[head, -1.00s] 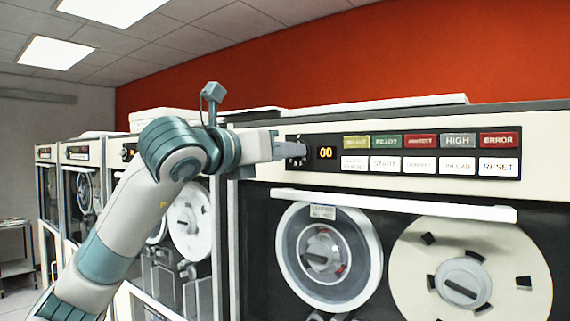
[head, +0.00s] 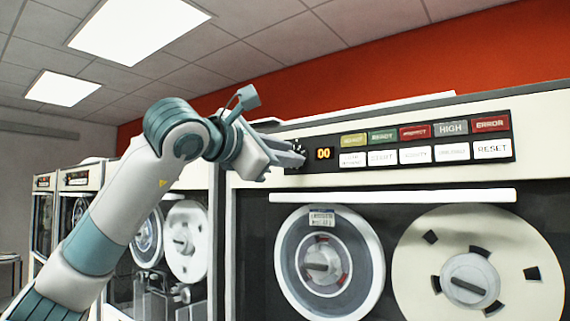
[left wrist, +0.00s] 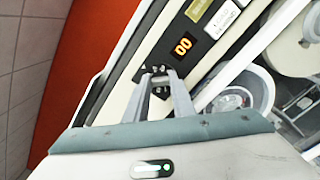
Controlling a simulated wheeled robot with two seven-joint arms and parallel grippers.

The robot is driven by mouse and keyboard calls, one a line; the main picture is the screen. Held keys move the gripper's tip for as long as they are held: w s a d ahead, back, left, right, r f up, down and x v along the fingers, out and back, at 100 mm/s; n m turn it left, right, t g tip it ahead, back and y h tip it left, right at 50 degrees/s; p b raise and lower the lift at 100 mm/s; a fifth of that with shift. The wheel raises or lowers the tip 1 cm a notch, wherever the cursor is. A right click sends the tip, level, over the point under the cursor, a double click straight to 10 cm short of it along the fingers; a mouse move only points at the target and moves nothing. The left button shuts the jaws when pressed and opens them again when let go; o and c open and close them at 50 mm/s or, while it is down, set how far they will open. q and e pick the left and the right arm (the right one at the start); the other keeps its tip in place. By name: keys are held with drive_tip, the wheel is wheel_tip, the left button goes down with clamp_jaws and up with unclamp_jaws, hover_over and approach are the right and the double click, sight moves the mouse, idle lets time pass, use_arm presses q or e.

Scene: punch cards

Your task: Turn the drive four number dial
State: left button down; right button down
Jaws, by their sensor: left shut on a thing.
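The number dial (head: 299,147) is a small dark knob at the left end of the black control panel on the nearest tape drive. An amber display (head: 323,154) beside it reads 00. My left gripper (head: 296,156) reaches it from the left, its fingers shut on the dial and hiding part of it. In the left wrist view, the two grey fingers (left wrist: 161,79) close around the dark dial (left wrist: 160,69), with the 00 display (left wrist: 183,45) just above and to the right. My right gripper is not in view.
Coloured indicators and white buttons (head: 420,154) fill the panel to the right of the display. A white bar (head: 390,196) projects below the panel, above two tape reels (head: 330,262). More tape drives (head: 75,205) stand to the left.

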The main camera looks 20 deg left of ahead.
use_arm(q)
drive_tip(key=m+b, duration=0.2)
drive_tip(key=m, duration=0.6)
drive_tip(key=shift+d+f+m, duration=0.1)
drive_tip(key=shift+f+m, duration=0.05)
drive_tip(key=shift+m, duration=0.15)
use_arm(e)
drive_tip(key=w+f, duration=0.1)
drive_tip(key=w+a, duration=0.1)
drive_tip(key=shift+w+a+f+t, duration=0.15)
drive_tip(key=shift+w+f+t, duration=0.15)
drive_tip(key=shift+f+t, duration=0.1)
use_arm(q)
drive_tip(key=c, duration=1.5)
unclamp_jaws()
drive_tip(key=shift+s, duration=0.15)
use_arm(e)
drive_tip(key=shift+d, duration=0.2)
